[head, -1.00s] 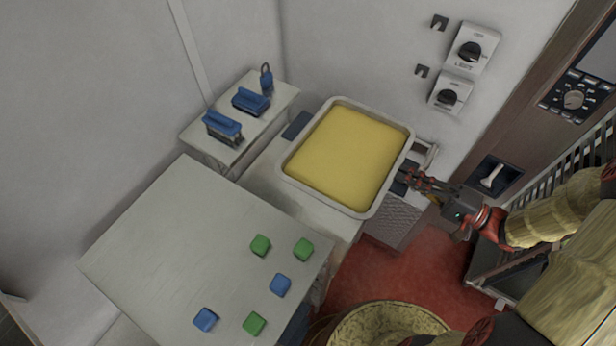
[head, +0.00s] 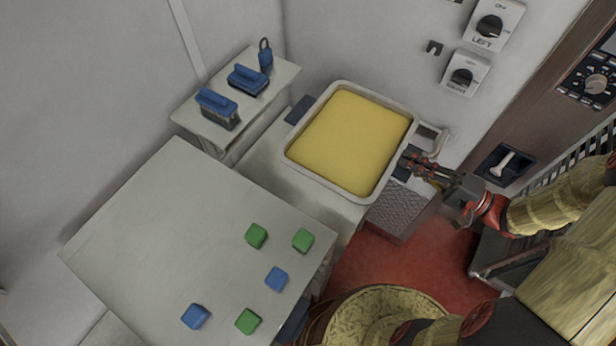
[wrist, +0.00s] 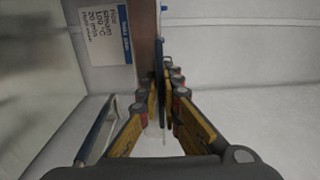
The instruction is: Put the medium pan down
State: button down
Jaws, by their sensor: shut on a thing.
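The medium pan (head: 325,181), a pale rectangular pan full of yellow contents (head: 352,140), is at the centre of the head view. It is over the white counter by the back wall; I cannot tell whether it touches the surface below. My gripper (head: 415,166) is at the pan's right side, shut on its edge. In the wrist view my gripper (wrist: 163,98) has its fingers close together around a thin upright edge; most of the pan is not visible there.
A table (head: 150,220) at the front left holds several green and blue blocks. A small shelf (head: 190,112) behind it holds blue-handled brushes (head: 218,106) and a padlock (head: 265,55). Two wall switches (head: 465,72) are at the upper right. A round bin (head: 385,315) stands below on red floor.

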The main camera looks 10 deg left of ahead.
notch_tip(320, 180, down, 28)
jog(key=b, duration=2.7)
jog(key=shift+f+b, duration=0.25)
jog(key=shift+b, duration=0.05)
jog(key=shift+w, duration=0.1)
jog(key=w+a+f+b, duration=0.2)
jog(key=w+f, duration=0.1)
jog(key=w+a+f+b, duration=0.2)
jog(key=w+a+f, duration=0.1)
jog(key=w+a+f+b, duration=0.2)
jog(key=w+a+f, duration=0.1)
jog(key=w, duration=0.1)
jog(key=shift+w+a, duration=0.1)
jog(key=shift+a, duration=0.1)
jog(key=shift+w+a+f, duration=0.1)
jog(key=shift+a+f, duration=0.05)
jog(key=shift+f, duration=0.1)
jog(key=shift+w+a+f+b, duration=0.1)
jog(key=shift+f+b, duration=0.55)
jog(key=shift+f, duration=0.25)
jog(key=shift+w+a+f+b, duration=0.1)
jog(key=shift+f+b, duration=0.55)
jog(key=shift+f, duration=0.2)
jog(key=shift+d, duration=0.1)
